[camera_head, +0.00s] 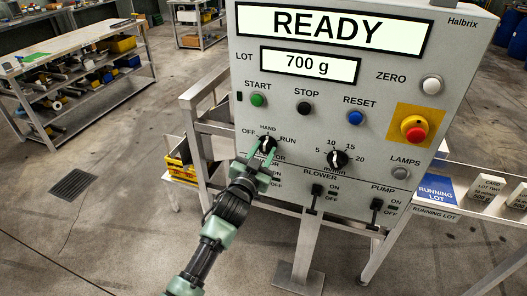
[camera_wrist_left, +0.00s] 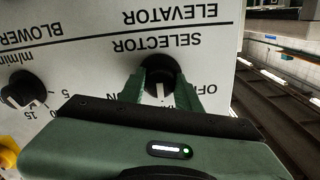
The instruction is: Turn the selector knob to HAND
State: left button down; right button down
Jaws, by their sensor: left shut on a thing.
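The black selector knob (camera_head: 267,143) is on the grey control panel, with OFF at its left, HAND above and RUN at its right. Its white pointer mark looks upright, toward HAND. My left gripper (camera_head: 264,154) reaches it from below and is shut on the knob, one green finger on each side. In the left wrist view, which is upside down, the knob (camera_wrist_left: 162,72) sits between the fingers (camera_wrist_left: 160,88). My right gripper is in neither view.
Blower (camera_head: 317,190) and pump (camera_head: 377,205) switches sit lower. The display (camera_head: 326,25) reads READY.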

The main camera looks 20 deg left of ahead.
pick_arm(q)
jog(key=c, duration=1)
grip_release()
jog(key=s+b, duration=0.1)
jog(key=s, duration=0.6)
jog(key=shift+s+a, duration=0.15)
jog(key=shift+s, duration=0.25)
